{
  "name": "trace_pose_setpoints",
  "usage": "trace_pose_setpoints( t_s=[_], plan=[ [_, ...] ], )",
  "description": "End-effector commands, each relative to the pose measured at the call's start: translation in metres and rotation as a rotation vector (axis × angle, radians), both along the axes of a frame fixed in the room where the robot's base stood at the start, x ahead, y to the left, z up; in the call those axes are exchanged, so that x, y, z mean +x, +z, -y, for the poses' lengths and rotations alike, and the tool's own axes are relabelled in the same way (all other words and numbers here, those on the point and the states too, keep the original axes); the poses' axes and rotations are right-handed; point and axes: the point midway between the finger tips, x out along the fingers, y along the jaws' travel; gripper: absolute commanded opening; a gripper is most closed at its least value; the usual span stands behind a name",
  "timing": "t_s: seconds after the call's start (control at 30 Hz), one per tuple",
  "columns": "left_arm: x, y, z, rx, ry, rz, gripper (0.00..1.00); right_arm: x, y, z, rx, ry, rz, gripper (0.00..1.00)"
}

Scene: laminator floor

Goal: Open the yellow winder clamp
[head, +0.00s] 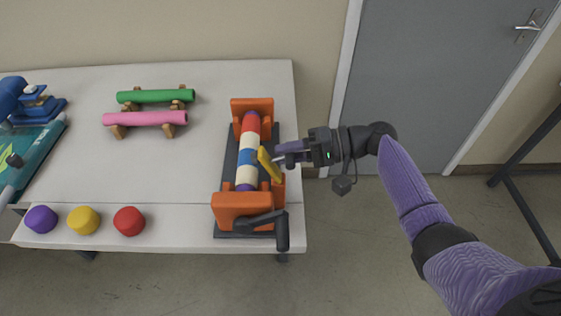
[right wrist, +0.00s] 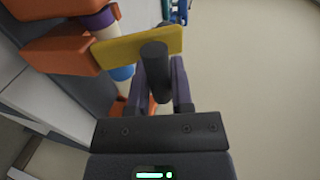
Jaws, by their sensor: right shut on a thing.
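The yellow winder clamp (head: 270,164) is a flat yellow bar on the right side of the orange winder (head: 240,206), beside its striped roll (head: 247,153). In the right wrist view the yellow clamp (right wrist: 125,46) spans the top, with a dark round handle (right wrist: 155,72) standing out from it. My right gripper (head: 283,151) comes in from the right, and its purple fingers (right wrist: 168,90) are shut on the dark handle. The fingertips are partly hidden behind the handle. My left gripper is not in view.
A black crank (head: 282,230) hangs at the winder's front. Purple (head: 41,219), yellow (head: 83,220) and red (head: 129,221) knobs line the table's front edge. Green (head: 156,96) and pink (head: 146,118) rolls lie on wooden cradles. Open floor lies right of the table (head: 180,185).

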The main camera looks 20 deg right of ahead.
Motion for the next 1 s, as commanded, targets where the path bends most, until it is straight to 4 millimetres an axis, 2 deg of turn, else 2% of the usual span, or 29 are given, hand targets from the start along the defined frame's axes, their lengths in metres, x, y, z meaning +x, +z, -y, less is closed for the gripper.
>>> trace_pose_setpoints(
  t_s=[0.03,0.1,0.4,1.0],
  plan=[
    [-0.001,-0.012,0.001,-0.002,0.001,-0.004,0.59,0.0,-0.008,0.002,0.031,-0.001,0.007,0.0],
    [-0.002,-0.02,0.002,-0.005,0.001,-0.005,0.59,-0.001,-0.009,0.005,0.075,0.0,0.021,0.0],
    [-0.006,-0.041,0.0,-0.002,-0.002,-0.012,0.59,-0.004,-0.009,0.013,0.207,0.0,0.058,0.0],
    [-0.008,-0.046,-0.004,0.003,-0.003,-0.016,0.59,-0.004,-0.008,0.015,0.251,0.0,0.07,0.0]
  ],
)
